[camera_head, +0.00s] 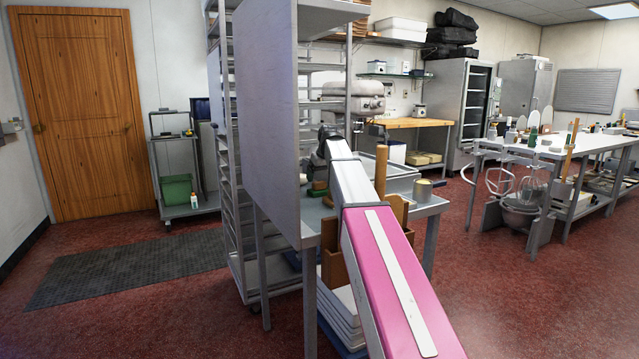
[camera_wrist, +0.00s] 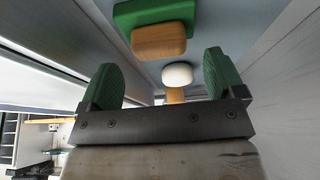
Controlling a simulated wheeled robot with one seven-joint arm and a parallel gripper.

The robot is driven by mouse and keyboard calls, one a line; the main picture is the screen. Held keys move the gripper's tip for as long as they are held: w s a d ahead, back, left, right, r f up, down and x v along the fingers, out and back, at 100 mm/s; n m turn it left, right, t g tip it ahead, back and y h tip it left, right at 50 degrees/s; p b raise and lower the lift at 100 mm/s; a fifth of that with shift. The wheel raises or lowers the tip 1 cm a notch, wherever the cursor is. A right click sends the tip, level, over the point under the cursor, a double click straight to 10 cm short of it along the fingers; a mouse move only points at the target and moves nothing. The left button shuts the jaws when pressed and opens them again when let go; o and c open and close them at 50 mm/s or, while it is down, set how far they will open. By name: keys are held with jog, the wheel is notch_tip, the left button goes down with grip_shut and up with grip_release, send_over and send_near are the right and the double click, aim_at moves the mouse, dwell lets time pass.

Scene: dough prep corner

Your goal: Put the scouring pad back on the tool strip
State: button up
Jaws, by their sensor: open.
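My gripper (camera_wrist: 161,62) is open, with its two green fingertips apart and nothing held between them. Beyond the fingertips in the wrist view is a green slab (camera_wrist: 128,14) with a tan block (camera_wrist: 158,40) against it; this looks like the scouring pad, but I cannot be sure. A white rounded knob (camera_wrist: 177,74) on a wooden stem is nearer, in line with the gap between the fingers. In the head view a small green thing (camera_head: 318,188) lies on the metal table (camera_head: 429,208), below the end of my arm. I cannot make out the tool strip.
A tall grey panel (camera_head: 265,110) stands close left of my arm, beside a rack (camera_head: 226,160). Grey walls flank the gripper in the wrist view. Red floor is open to the right.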

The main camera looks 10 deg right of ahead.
jog(key=a+v, duration=0.1)
jog(key=v, duration=0.7)
jog(key=shift+d, duration=0.45)
jog(key=shift+r, duration=0.1)
dwell(0.7)
